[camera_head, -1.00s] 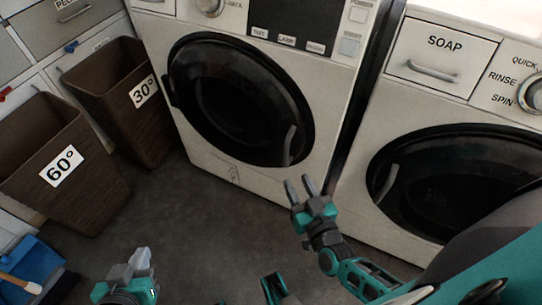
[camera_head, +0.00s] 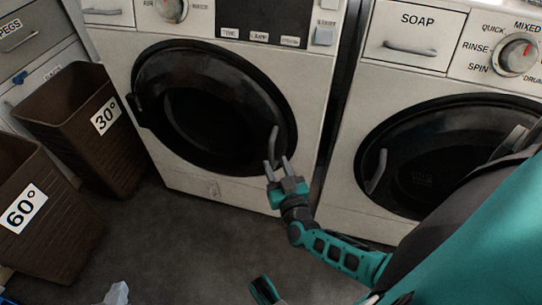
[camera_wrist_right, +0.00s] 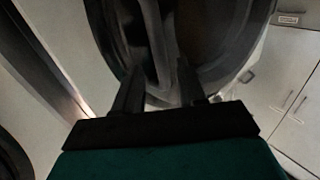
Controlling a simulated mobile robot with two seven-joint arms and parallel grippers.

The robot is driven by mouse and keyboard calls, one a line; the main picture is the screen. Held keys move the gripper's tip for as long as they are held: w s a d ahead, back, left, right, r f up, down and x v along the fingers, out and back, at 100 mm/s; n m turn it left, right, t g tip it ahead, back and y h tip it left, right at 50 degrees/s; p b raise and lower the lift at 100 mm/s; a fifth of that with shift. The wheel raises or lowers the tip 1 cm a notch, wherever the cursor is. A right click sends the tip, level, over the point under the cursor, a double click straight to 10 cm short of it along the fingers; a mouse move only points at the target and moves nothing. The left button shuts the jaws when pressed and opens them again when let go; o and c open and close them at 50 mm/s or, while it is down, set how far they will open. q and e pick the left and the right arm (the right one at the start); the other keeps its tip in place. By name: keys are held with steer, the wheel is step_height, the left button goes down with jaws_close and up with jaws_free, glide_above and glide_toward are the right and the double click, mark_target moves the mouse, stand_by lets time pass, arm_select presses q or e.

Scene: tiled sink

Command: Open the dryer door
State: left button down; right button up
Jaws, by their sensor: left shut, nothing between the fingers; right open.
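The dryer (camera_head: 225,60) is the white front-loader at the middle left of the head view. Its round dark door (camera_head: 205,105) looks shut. A grey curved handle (camera_head: 273,140) sits at the door's right edge. My right gripper (camera_head: 277,164) is open, its fingertips at the lower end of the handle; I cannot tell whether they touch it.
A second machine with a soap drawer (camera_head: 410,45) and dark round door (camera_head: 420,165) stands close on the right, partly behind my right arm. Brown baskets marked 30° (camera_head: 85,125) and 60° (camera_head: 50,225) stand at left.

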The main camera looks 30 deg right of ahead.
mark_target(272, 156)
steer(key=b+x, duration=0.1)
steer(key=x, duration=0.4)
jaws_close()
stand_by(0.3)
